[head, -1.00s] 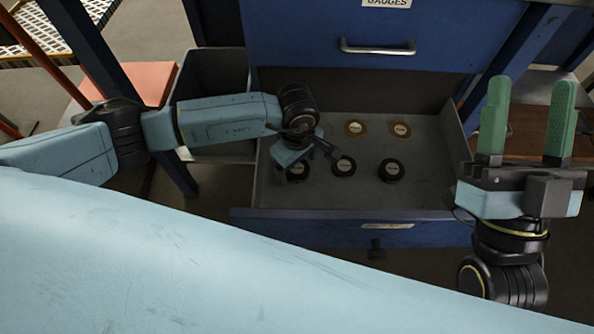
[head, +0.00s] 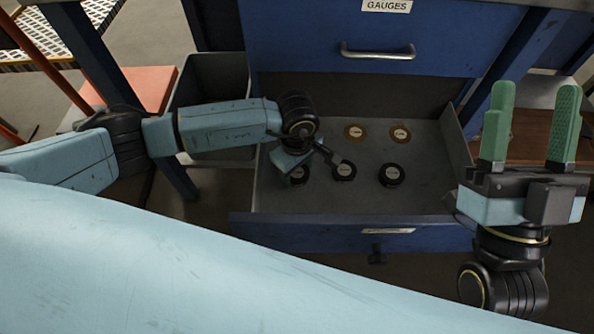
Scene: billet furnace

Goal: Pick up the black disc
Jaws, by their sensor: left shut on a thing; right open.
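Three black discs with pale labels lie in a row in the open drawer (head: 425,200): a left one (head: 299,176), a middle one (head: 344,171) and a right one (head: 391,175). My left gripper (head: 338,160) reaches in from the left, low over the drawer. It is shut, its fingertips at the middle black disc, which still appears at drawer-floor level. Its wrist partly covers the left disc, and the finger contact is small and partly hidden. My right gripper (head: 528,122) is open and empty, fingers up, to the right of the drawer.
Two brown-rimmed discs (head: 355,131) (head: 400,134) lie farther back in the drawer. A closed blue drawer (head: 300,40) with a metal handle (head: 378,51) is above. A grey bin (head: 212,85) stands left of the drawer. The drawer's right floor is clear.

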